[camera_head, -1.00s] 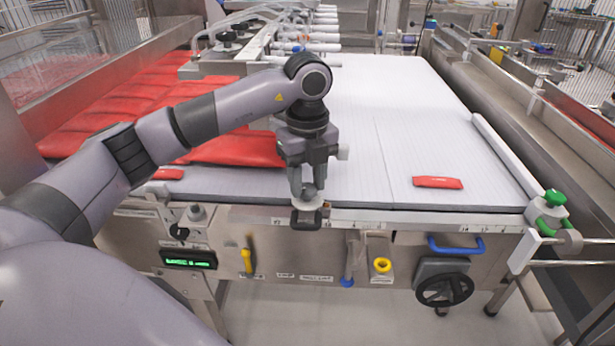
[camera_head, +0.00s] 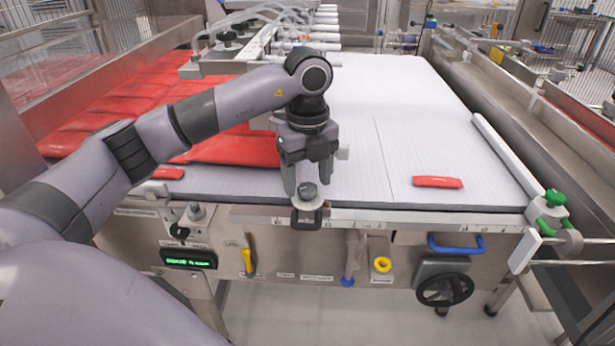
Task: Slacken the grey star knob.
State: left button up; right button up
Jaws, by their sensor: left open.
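The grey star knob (camera_head: 307,191) sits on top of a small clamp (camera_head: 308,215) at the front edge of the white belt table. My left gripper (camera_head: 309,181) points straight down over it. Its fingers are spread, one on each side of the knob, with a visible gap around it. The gripper holds nothing. The knob's top shows between the fingers. My right gripper is not in this view.
Red packs (camera_head: 110,100) lie to the left, and a single red packet (camera_head: 438,182) lies on the white belt (camera_head: 400,120) to the right. The front panel carries a yellow lever (camera_head: 248,258), a blue handle (camera_head: 456,243) and a black handwheel (camera_head: 445,288). A green knob (camera_head: 554,198) stands at the right corner.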

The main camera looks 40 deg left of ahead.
aim_at(308, 186)
pick_arm(q)
notch_tip(308, 186, up, 7)
jog(key=shift+f, duration=0.15)
dwell(0.5)
